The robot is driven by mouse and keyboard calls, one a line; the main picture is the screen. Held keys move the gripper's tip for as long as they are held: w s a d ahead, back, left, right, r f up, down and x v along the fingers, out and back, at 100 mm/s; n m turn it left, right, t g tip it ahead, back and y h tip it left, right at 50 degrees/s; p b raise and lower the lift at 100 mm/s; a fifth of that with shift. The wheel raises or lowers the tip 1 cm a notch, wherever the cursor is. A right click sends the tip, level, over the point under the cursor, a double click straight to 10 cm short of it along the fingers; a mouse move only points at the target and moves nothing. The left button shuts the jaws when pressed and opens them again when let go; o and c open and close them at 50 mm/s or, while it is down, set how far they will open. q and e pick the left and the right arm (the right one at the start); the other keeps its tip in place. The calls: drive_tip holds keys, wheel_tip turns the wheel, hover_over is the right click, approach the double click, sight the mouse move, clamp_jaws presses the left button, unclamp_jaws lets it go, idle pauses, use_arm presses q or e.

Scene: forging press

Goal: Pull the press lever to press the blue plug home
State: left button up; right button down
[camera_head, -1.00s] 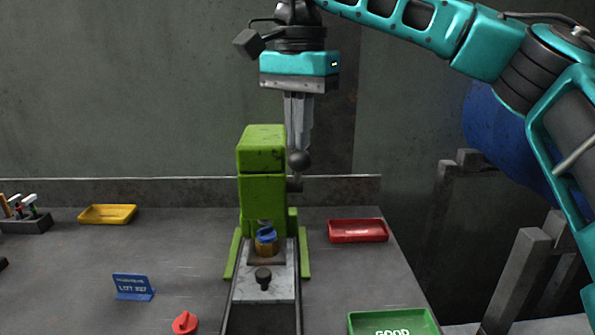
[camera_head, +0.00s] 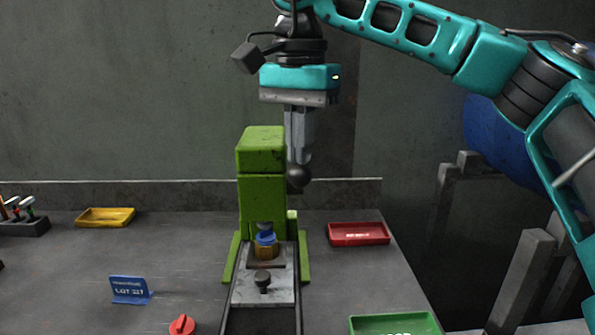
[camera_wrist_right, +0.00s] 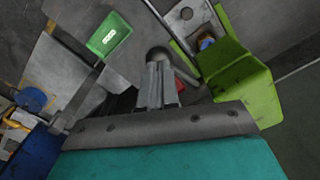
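The green press (camera_head: 262,200) stands on the bench in the head view. Its lever ends in a dark ball knob (camera_head: 299,177), which also shows in the right wrist view (camera_wrist_right: 160,56). My right gripper (camera_head: 299,162) points down with its fingers close together, tips against the top of the knob. The knob sits beyond the fingertips rather than visibly between them. The blue plug (camera_head: 265,239) sits upright on the brass-coloured part (camera_head: 264,253) under the press, with the grey ram (camera_head: 265,227) right above it, seemingly touching. My left gripper is out of view.
A red tray (camera_head: 358,239) lies right of the press and a green tray (camera_head: 395,325) at the front right. A yellow tray (camera_head: 105,217), a blue lot sign (camera_head: 130,290) and a red knob-like piece (camera_head: 182,325) are on the left. Bench space left of the press is mostly clear.

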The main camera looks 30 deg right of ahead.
sight(300, 176)
drive_tip(key=shift+s+a+f+b, duration=0.1)
drive_tip(key=shift+s+f+b, duration=0.2)
drive_tip(key=shift+f, duration=0.35)
drive_tip(key=shift+s+a+f+b, duration=0.1)
drive_tip(key=shift+s+f+b, duration=0.1)
drive_tip(key=shift+f+b, duration=0.25)
drive_tip(key=shift+s+a+f+b, duration=0.15)
drive_tip(key=shift+f+b, duration=0.15)
drive_tip(key=shift+f, duration=0.35)
drive_tip(key=shift+s+f+b, duration=0.25)
drive_tip(key=shift+f+b, duration=0.55)
drive_tip(key=shift+f, duration=0.1)
drive_tip(key=shift+r, duration=0.2)
